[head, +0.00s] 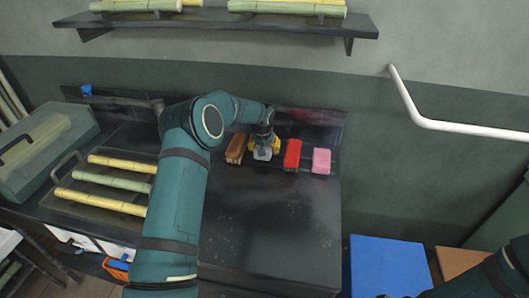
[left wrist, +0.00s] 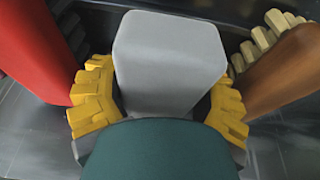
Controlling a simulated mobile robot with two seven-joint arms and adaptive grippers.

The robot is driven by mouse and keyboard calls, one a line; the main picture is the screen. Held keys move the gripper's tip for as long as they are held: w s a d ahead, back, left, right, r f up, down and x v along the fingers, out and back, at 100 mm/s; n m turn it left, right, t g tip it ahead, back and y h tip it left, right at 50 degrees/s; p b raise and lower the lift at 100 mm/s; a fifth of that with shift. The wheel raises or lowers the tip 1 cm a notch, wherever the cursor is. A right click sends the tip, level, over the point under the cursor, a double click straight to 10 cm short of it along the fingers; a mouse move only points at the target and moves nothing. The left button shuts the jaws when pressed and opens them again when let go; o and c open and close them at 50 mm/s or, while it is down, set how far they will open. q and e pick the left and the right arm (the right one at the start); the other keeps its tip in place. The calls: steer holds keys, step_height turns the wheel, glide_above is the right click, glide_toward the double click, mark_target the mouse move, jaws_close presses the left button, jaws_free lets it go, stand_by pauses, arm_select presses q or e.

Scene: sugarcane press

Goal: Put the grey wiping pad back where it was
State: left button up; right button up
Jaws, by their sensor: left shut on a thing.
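The grey wiping pad (head: 262,154) is in the row at the back of the dark worktop, between a brown brush (head: 236,148) and a red brush (head: 292,154). My left gripper (head: 263,143) reaches it from above, its yellow fingers shut on it from both sides. In the left wrist view the grey pad (left wrist: 170,60) sits between the yellow fingers (left wrist: 160,105), with the red brush (left wrist: 35,50) on the left and the brown brush (left wrist: 285,75) on the right. I cannot tell whether the pad's underside touches the surface. My right gripper is out of view.
A pink block (head: 321,160) stands right of the red brush. A tray (head: 70,212) with cane pieces (head: 112,182) lies left of my left arm. A green case (head: 45,150) is far left, a blue box top (head: 388,268) lower right. The front worktop (head: 270,235) is clear.

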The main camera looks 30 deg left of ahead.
arm_select(q)
steer(key=shift+f, duration=0.8)
steer(key=shift+r, duration=0.1)
steer(key=shift+f+b, duration=0.4)
steer(key=shift+f, duration=0.1)
steer(key=shift+f, duration=0.15)
steer(key=o, duration=1.3)
steer(key=shift+r, duration=0.45)
steer(key=p+v, duration=0.2)
steer(key=v, duration=1)
steer(key=shift+r, duration=0.15)
